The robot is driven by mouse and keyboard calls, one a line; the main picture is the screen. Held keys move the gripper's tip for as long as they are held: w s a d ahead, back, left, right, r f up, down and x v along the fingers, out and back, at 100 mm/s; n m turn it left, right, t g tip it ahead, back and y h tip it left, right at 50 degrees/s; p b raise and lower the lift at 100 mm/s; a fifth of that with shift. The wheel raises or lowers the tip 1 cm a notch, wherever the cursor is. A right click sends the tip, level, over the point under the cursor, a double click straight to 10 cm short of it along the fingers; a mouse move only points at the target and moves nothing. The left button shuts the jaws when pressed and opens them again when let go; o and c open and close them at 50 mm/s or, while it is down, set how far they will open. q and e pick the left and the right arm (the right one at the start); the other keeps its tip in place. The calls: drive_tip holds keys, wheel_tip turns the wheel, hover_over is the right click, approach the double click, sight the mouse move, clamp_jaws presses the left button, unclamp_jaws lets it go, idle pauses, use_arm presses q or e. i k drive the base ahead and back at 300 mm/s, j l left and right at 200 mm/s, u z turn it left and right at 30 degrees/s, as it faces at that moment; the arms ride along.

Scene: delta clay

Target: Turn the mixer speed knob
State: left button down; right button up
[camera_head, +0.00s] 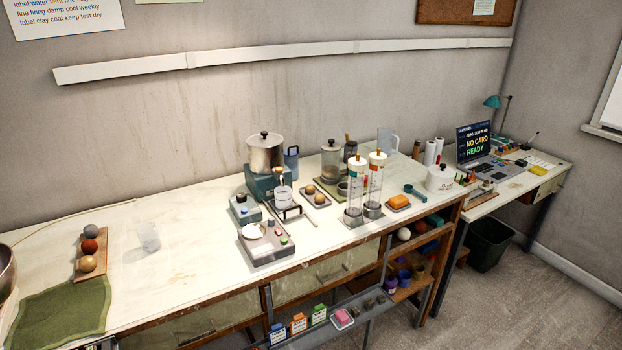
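A metal pot with a lid (265,152) sits on a teal base (262,183) near the middle of the bench; this looks like the mixer. No speed knob can be clearly made out on the base at this size. A small teal and grey box (244,209) with a dark round part on top stands just in front of it. Which of these carries the mixer knob I cannot tell. Neither of my grippers shows in the head view.
Two clear cylinders (375,186) stand right of the mixer, with a white lidded pot (440,178) beyond. A board with several balls (91,253), a clear cup (148,236) and a green cloth (62,308) lie left. The bench (190,262) between is mostly clear.

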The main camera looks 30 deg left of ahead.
sight(241, 197)
drive_tip(key=u, duration=1.35)
drive_tip(key=i+l, duration=0.05)
